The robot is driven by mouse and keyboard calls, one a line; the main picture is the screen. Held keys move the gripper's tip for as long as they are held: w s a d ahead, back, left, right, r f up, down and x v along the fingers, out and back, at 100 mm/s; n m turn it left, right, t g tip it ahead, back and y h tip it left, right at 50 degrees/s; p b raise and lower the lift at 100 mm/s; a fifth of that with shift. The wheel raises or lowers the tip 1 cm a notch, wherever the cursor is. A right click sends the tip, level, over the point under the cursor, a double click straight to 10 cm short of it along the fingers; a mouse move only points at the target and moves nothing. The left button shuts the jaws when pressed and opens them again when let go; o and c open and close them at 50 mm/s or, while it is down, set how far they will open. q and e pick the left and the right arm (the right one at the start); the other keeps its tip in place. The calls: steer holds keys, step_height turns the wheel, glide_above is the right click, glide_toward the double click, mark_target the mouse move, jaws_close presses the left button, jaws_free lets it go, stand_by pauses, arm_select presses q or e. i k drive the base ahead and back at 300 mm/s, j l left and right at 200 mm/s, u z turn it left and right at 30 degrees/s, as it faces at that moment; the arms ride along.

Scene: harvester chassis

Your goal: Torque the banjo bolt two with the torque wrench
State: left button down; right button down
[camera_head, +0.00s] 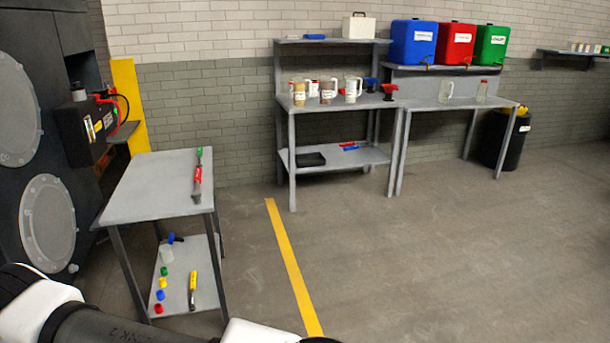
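A long wrench-like tool with a red and green grip (197,180) lies along the right edge of the grey work table's top. A second long tool with a yellow and black body (192,290) lies on the table's lower shelf. I cannot tell for sure which of them is the torque wrench. A black box with red parts and a cable (85,128) is mounted on the dark machine at the left. No banjo bolt can be made out at this distance. Neither gripper shows; only my white and black arm links cross the bottom left.
The grey table (150,185) stands beside the dark machine (45,45). Its shelf holds several small coloured caps (161,283). A bench with jugs (340,125) and coloured containers (457,44) stand along the brick wall. The floor right of the yellow line (290,262) is clear.

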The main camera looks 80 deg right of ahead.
mark_target(196, 196)
steer(key=z, duration=2)
steer(key=u, duration=1.9)
steer(key=z, duration=1.9)
steer(key=i+u, duration=0.1)
steer(key=u, duration=0.4)
steer(key=i+l+u, duration=0.3)
steer(key=i+l, duration=0.15)
steer(key=i+l+u, duration=0.15)
steer(key=l, duration=0.3)
steer(key=i+l+u, duration=0.25)
steer(key=l, duration=0.4)
steer(key=i+l+u, duration=0.15)
steer(key=i+l, duration=0.15)
steer(key=l, duration=0.1)
